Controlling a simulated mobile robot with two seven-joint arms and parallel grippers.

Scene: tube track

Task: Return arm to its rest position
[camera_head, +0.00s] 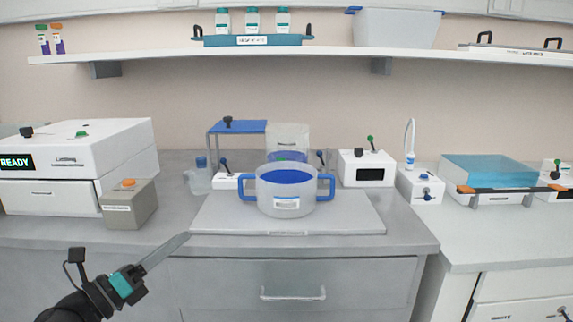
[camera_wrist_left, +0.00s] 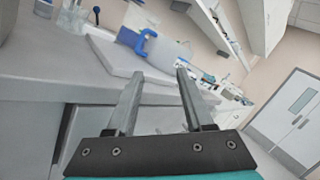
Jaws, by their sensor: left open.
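My left gripper (camera_head: 165,253) comes in from the lower left in the head view, in front of the bench's front edge and left of the drawer. In the left wrist view its two fingers (camera_wrist_left: 158,100) stand apart with nothing between them, so it is open and empty. My right gripper does not show in either view. A translucent pot with blue handles and a blue inside (camera_head: 286,200) stands upright on a pale flat board (camera_head: 340,222). The left gripper is apart from it, to its lower left. The pot also shows in the left wrist view (camera_wrist_left: 165,52).
A white machine reading READY (camera_head: 85,160) and a grey box with an orange knob (camera_head: 130,205) stand on the left. The bench front (camera_head: 290,285) has a drawer. A shelf (camera_head: 340,52) holds racks above. A blue-topped tray (camera_head: 490,170) stands right.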

